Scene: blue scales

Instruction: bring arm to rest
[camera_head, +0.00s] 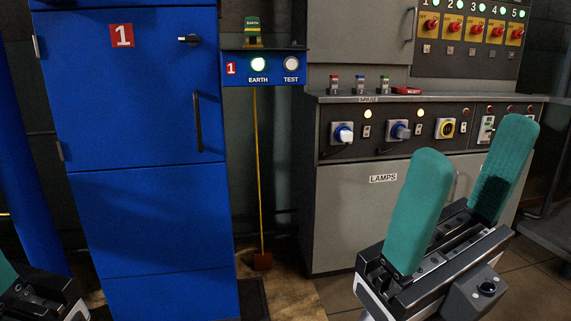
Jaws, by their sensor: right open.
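My right gripper (475,180) is in the right foreground, in front of the grey control cabinet. Its two teal fingers stand wide apart with nothing between them. Only a part of my left gripper shows at the lower left edge: a dark body and a bit of one teal finger. Its fingertips are outside the picture, so I cannot tell its opening. No object touches the right fingers.
A blue cabinet (140,210) marked 1 stands at the left. A blue EARTH/TEST panel (273,79) has a lit green lamp. A yellow pole (258,170) hangs below it. The grey cabinet (345,225) carries several knobs and switches. Tiled floor shows at lower middle.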

